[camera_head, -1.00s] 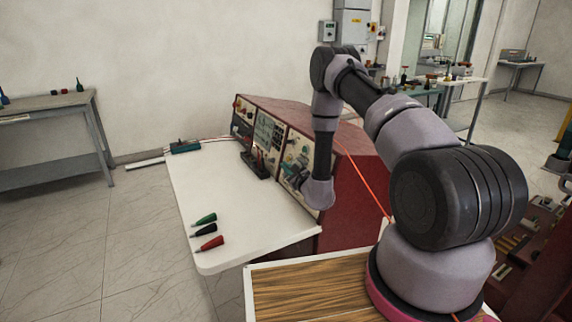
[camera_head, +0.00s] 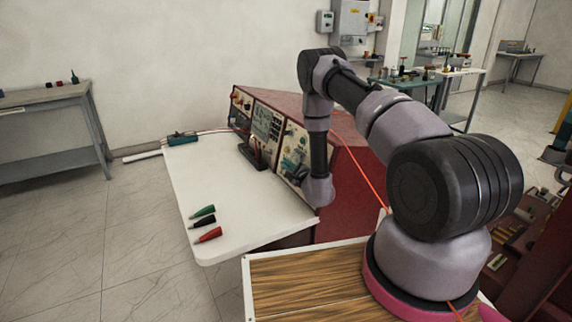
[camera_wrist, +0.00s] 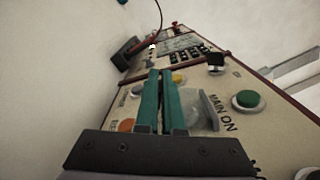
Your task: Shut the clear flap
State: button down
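The clear flap (camera_wrist: 207,108) is a translucent grey piece on the control panel in the wrist view. It appears to stand out from the panel face, just left of the "MAIN ON" label, though its exact angle is hard to tell. My gripper (camera_wrist: 160,72) has two green fingers side by side with only a thin gap, and nothing shows between them. The fingers lie just left of the flap, over the panel; I cannot tell whether they touch it. In the head view the panel (camera_head: 294,150) is partly behind my arm, which hides the gripper and flap.
A green button (camera_wrist: 247,100) sits right of the flap. A black knob (camera_wrist: 216,62) juts out above. The red console (camera_head: 345,200) borders a white tabletop (camera_head: 215,180); green, black and red probes (camera_head: 208,235) lie near its front left edge.

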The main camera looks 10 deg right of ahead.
jog(key=c, duration=1)
grip_release()
jog(key=shift+c, duration=0.2)
jog(key=v, duration=1)
jog(key=shift+s, duration=0.4)
jog(key=shift+d, duration=0.1)
